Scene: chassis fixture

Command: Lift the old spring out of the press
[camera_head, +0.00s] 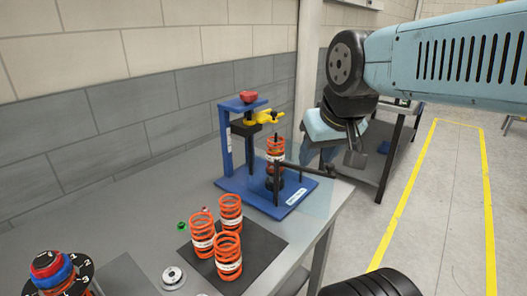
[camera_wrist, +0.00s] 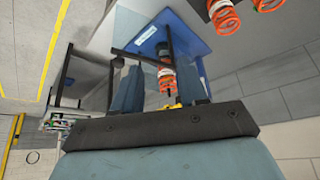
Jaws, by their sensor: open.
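The blue press (camera_head: 228,150) stands on the bench by the wall. It has a red knob on top, a yellow part with a black block below it, and a black bar in front at the right. The old spring (camera_head: 275,147), orange with a white band, stands upright in the press, its lower part partly behind the bar. My gripper (camera_head: 330,152) is open and empty, to the right of the press and apart from the spring. In the wrist view the spring (camera_wrist: 167,78) shows beyond and between my open fingers (camera_wrist: 160,82), partly hidden low down by the hand.
Several orange springs (camera_head: 229,252) stand on a dark mat (camera_head: 262,247) in front of the press. A dial with coloured rings (camera_head: 52,268) and a silver disc (camera_head: 173,276) are at the front left. A second table (camera_head: 375,150) stands behind my gripper. Open floor lies right.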

